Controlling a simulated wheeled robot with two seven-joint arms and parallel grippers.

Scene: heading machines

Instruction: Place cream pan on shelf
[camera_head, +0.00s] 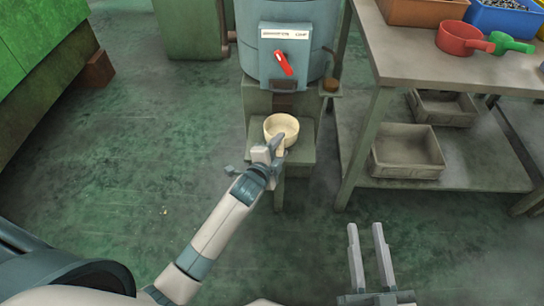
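The cream pan (281,126) sits upright on a low green stand (302,152) in front of the blue-grey machine. My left gripper (268,152) is at the pan's near side, where the handle would be. The fingers hide this part, so I cannot tell whether they are closed on it. My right gripper (366,238) is open and empty over the floor at the lower right. The shelf unit (420,62) stands at the right, with a top surface and a lower shelf (466,160).
On the top surface are a red pan (459,39), a green pan (510,43), an orange-brown bin (425,12) and a blue bin (505,20). Grey bins (405,155) stand on the lower shelf. The top's front left part is clear. A machine with a red lever (283,62) rises behind the pan.

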